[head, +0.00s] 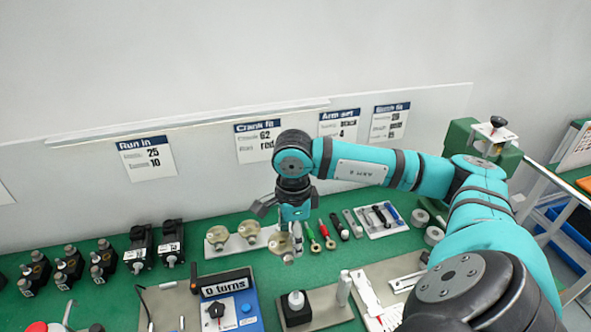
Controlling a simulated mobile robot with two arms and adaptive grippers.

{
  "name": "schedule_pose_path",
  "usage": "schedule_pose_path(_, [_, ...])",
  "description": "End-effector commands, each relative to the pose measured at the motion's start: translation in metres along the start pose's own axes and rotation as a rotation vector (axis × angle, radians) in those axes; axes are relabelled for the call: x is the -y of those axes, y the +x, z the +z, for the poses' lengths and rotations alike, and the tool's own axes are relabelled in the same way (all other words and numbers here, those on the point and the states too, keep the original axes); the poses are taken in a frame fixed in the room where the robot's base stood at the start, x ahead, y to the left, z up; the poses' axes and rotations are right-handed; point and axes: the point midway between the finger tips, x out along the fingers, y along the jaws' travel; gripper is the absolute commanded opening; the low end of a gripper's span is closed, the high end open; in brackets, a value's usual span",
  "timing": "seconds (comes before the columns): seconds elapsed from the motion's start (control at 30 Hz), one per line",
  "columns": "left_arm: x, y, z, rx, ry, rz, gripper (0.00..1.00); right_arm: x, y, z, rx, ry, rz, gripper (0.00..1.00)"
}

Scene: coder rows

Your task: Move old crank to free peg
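A pale rack (232,247) stands on the green bench with round brass-coloured cranks on it, one at the left (217,236) and one in the middle (249,230). A third brass-coloured part (281,244) shows at the rack's right end, directly under my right gripper (297,236). The gripper points down there, and a light metal piece shows at its tip. Its fingertips and any contact with that part are too small and overlapped to tell. Which crank is the old one and which peg is free cannot be made out. My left gripper is not in view.
Several black motors (139,249) stand at the left. A blue counter box (229,308) reading "0 turns" and a black block (296,309) are in front. Tools (327,236) and a white tray (381,219) lie right of the rack. A wall panel (205,165) stands behind.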

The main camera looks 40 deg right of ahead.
Motion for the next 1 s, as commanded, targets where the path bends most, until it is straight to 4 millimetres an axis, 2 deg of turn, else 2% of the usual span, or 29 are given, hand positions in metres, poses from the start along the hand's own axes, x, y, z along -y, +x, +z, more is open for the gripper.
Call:
schedule_pose_path(0.57, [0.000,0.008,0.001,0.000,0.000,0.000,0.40,0.091,0.016,-0.012,0.004,0.019,-0.001,0.06])
schedule_pose_path(1.0, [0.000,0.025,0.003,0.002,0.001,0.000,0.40,0.161,0.029,-0.021,0.007,0.034,-0.002,0.06])
